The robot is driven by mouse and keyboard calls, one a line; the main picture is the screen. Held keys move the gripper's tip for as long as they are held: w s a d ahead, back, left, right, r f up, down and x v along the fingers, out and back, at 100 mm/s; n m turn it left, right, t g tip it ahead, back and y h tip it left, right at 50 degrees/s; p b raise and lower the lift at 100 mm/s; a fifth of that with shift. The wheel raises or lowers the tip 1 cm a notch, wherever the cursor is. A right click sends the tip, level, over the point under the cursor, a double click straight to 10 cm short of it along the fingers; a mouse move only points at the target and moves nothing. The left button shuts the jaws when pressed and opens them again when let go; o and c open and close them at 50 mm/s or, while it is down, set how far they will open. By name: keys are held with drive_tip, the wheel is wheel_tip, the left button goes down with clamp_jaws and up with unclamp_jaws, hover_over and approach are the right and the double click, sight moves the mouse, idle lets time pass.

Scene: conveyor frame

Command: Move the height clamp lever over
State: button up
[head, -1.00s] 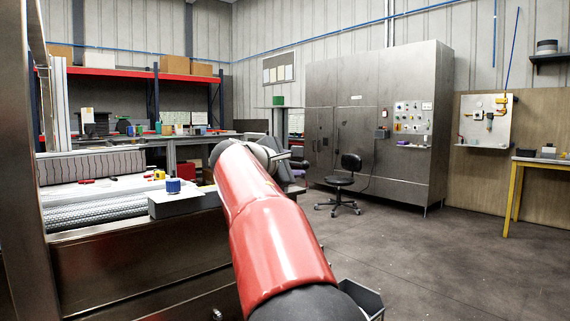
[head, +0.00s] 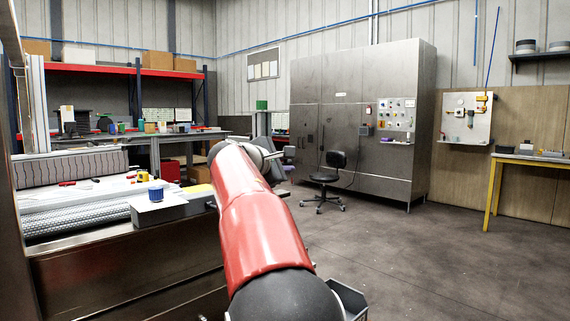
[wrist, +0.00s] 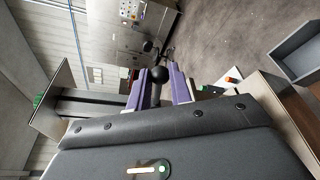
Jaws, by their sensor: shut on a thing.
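In the wrist view, my gripper (wrist: 160,84) has two purple fingers closed about the lever's black ball knob (wrist: 159,74). The knob shows between the fingertips, and the rest of the lever is hidden behind the fingers and the gripper body. In the head view, my red arm reaches forward past the right end of the conveyor frame (head: 125,262) and covers most of the gripper and the lever.
A black chair (head: 328,178) stands before the steel cabinet (head: 345,120). A grey bin (wrist: 298,50) shows in the wrist view. The floor at right is open.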

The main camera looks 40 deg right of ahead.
drive_tip(key=shift+w+a+r, duration=0.1)
drive_tip(key=shift+r, duration=0.2)
drive_tip(key=shift+w+r+p, duration=0.25)
drive_tip(key=shift+r+p, duration=0.25)
drive_tip(key=shift+p, duration=0.15)
drive_tip(key=shift+w+r+p, duration=0.25)
drive_tip(key=shift+r+p, duration=0.2)
drive_tip(key=shift+p, duration=0.15)
drive_tip(key=shift+w+a+r+p, duration=0.1)
drive_tip(key=shift+w+r+p, duration=0.5)
drive_tip(key=shift+w+r, duration=0.2)
drive_tip(key=shift+r, duration=0.1)
